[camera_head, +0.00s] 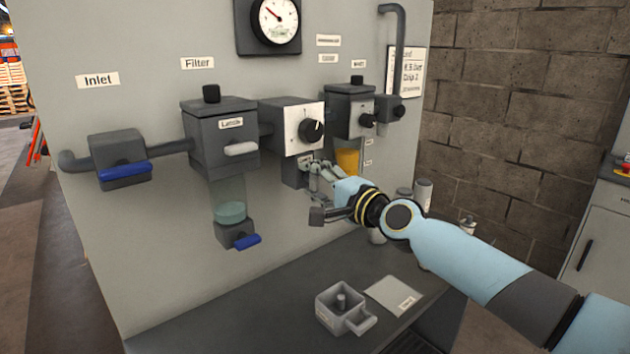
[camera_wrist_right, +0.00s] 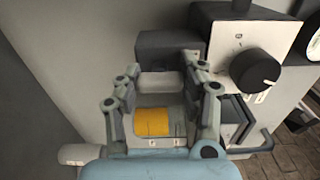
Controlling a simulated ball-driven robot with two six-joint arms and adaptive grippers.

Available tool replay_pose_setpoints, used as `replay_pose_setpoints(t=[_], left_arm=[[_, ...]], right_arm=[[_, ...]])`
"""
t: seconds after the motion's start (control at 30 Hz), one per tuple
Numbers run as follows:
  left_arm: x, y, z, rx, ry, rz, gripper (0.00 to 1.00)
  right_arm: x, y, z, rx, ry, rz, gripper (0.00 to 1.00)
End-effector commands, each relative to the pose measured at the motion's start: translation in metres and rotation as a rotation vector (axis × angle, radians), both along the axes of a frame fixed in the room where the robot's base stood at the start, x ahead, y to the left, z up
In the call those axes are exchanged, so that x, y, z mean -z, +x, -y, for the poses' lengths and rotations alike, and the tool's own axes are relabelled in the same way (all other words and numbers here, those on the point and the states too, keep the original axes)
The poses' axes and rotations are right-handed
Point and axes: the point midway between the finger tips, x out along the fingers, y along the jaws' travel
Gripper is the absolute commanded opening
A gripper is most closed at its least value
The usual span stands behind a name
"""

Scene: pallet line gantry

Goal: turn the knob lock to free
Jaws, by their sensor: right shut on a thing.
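The dark block (camera_head: 297,172) under the regulator box has a small label. In the right wrist view, this dark block (camera_wrist_right: 165,48) has a light grey bar, which I take as the knob lock (camera_wrist_right: 160,84), across its near side. My right gripper (camera_head: 322,172) is at the block, its fingers closed on the bar from both sides; it also shows in the right wrist view (camera_wrist_right: 166,88). The fingers hide the bar in the head view. The black regulator knob (camera_head: 312,130) with a white mark sits on a pale dial plate above the gripper, untouched. My left gripper is out of view.
The filter unit (camera_head: 205,150) with a grey latch is left of the regulator. A blue-handled inlet valve (camera_head: 124,170) is farther left. A yellow bowl (camera_head: 347,161) is close behind my right gripper. Below, a grey cup (camera_head: 330,312) stands on the dark bench (camera_head: 230,310).

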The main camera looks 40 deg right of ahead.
Motion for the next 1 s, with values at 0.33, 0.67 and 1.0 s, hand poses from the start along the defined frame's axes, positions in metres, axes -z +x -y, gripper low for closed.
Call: replay_pose_setpoints(t=[0.33, 0.67, 1.0], left_arm=[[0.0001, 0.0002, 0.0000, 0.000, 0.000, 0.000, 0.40], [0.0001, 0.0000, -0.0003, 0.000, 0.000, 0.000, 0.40], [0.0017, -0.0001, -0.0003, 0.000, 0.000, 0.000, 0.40]], right_arm=[[0.0014, -0.0004, -0.0001, 0.000, 0.003, -0.002, 0.51], [0.0005, -0.0001, -0.0001, 0.000, 0.001, -0.001, 0.65], [0.0005, 0.0000, -0.0001, 0.000, -0.103, 0.008, 0.65]])
